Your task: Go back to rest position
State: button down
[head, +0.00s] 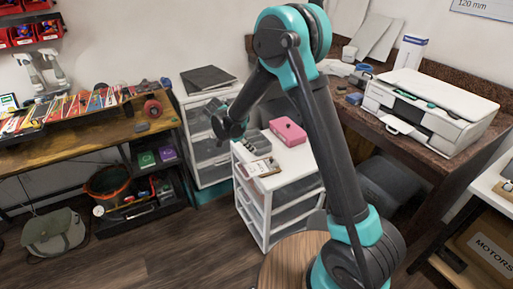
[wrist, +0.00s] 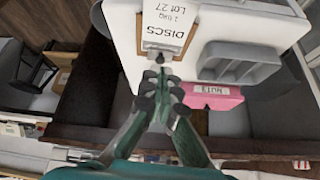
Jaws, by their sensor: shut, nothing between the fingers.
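My gripper (wrist: 160,80) shows in the wrist view with its dark fingertips together and nothing between them. It hangs above a white drawer unit (head: 285,190). Beyond the fingertips in the wrist view is a clipboard-like card (wrist: 167,25) reading "DISCS 1 bag Lot 27". To its right is a grey divided tray (wrist: 238,62), and below that a pink box (wrist: 212,97) with a label. In the head view, my teal and dark arm rises from the lower right, bends at the top and reaches down left; the fingertips are hard to make out there.
A wooden workbench (head: 60,147) with tools stands at the left. A white printer (head: 432,105) sits on a brown counter at the right. A second drawer unit (head: 205,150) stands behind. A round wooden stool top (head: 290,262) is near my base. Open floor (head: 170,240) lies front left.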

dwell(0.4)
jog(key=s+d+r+n+y, duration=0.1)
jog(key=s+d+r+n, duration=0.25)
jog(key=d, duration=0.55)
jog(key=s+d+r+n+y, duration=0.2)
jog(key=s+d+r+n, duration=0.15)
jog(key=d, duration=0.55)
jog(key=s+d+f+n+y, duration=0.1)
jog(key=s+d+n, duration=0.2)
jog(key=s+d, duration=0.2)
jog(key=s+d+f+n+t+y, duration=0.1)
jog(key=s+d+n, duration=0.2)
jog(key=s+d, duration=0.3)
jog(key=shift+s+f+y, duration=0.3)
jog(key=shift+s+y, duration=0.1)
jog(key=shift+s, duration=2.4)
jog(key=shift+d, duration=0.1)
